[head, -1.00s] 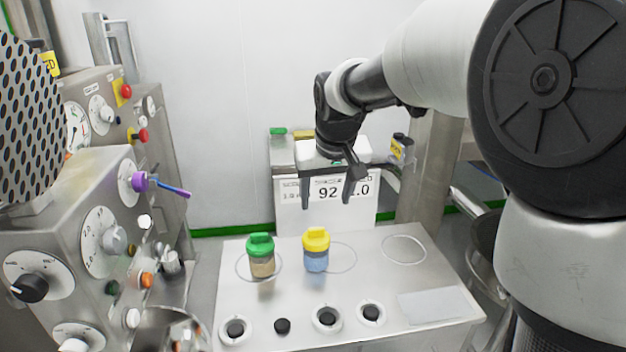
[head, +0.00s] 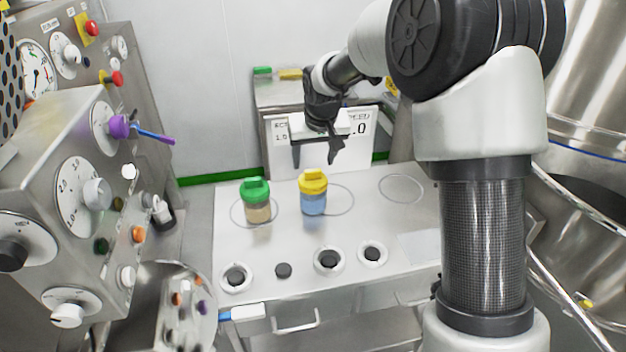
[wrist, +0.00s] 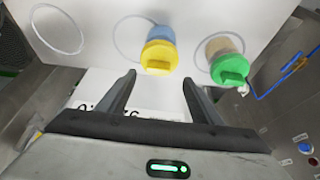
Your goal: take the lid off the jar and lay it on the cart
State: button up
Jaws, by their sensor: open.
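Two lidded jars stand upright on the steel cart (head: 390,225). One jar (head: 258,214) has a green lid (head: 255,189) and tan contents. The other jar (head: 314,205) has a yellow lid (head: 313,181) and blue contents. Both lids are on. My gripper (head: 314,160) is open and empty, above and behind the jars, in front of a white display panel. In the wrist view, the yellow lid (wrist: 158,58) lies just beyond my open fingers, and the green lid (wrist: 230,69) is to the right.
Thin circles mark the cart top; the right one (head: 401,188) is empty. Black knobs (head: 328,261) line the cart's front. A control panel (head: 75,170) with dials and a purple-handled lever stands at left. A steel vessel (head: 590,80) is at right.

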aim_at(313, 171)
jog(key=shift+d+x, duration=0.15)
jog(key=shift+x, duration=1.35)
jog(key=shift+d+x, duration=0.1)
jog(key=shift+x, duration=1.4)
jog(key=c, duration=1.1)
